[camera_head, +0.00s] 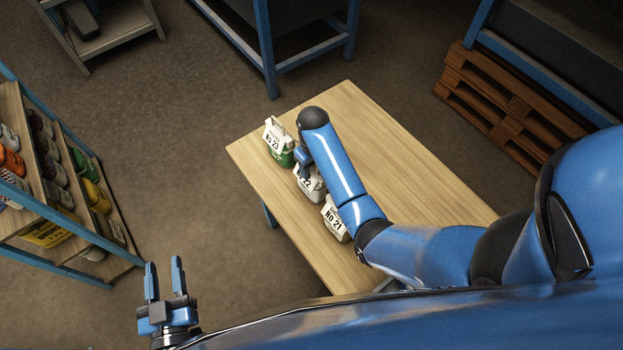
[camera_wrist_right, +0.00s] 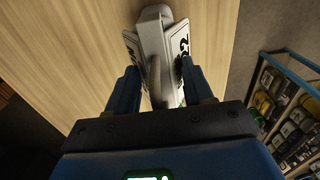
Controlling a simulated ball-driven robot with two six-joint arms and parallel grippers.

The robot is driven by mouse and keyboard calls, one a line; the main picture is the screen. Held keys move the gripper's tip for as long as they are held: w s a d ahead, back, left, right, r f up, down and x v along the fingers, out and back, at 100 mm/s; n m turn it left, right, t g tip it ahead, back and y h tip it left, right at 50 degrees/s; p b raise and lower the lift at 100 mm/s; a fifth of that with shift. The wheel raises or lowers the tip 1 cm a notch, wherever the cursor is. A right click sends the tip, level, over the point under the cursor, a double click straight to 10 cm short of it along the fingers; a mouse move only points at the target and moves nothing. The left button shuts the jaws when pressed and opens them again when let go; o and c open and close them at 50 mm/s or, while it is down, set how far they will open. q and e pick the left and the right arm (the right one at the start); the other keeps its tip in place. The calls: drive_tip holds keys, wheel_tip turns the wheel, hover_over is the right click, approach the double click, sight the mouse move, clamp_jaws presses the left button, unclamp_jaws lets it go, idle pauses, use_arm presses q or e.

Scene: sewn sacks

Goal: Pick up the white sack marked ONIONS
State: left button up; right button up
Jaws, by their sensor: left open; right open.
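Three sacks stand in a row along the left edge of a wooden table (camera_head: 400,175). The far one (camera_head: 277,143) is white and green with a tag reading NO 23. The middle white one (camera_head: 311,187) is partly hidden by my right arm; its tag ends in 22. The near one (camera_head: 335,221) reads NO 21. The word ONIONS is not legible on any. My right gripper (camera_head: 303,160) is at the middle sack. In the right wrist view its open fingers (camera_wrist_right: 158,70) stand either side of a white sack (camera_wrist_right: 153,35). My left gripper (camera_head: 164,266) is open and empty, off the table.
A shelf rack (camera_head: 60,190) with colourful goods stands at the left. Wooden pallets (camera_head: 510,105) lie at the right. A blue-framed bench (camera_head: 300,50) is beyond the table. The table's right part is clear.

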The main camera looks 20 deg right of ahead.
drive_tip(key=shift+s, duration=0.1)
clamp_jaws()
idle(1.2)
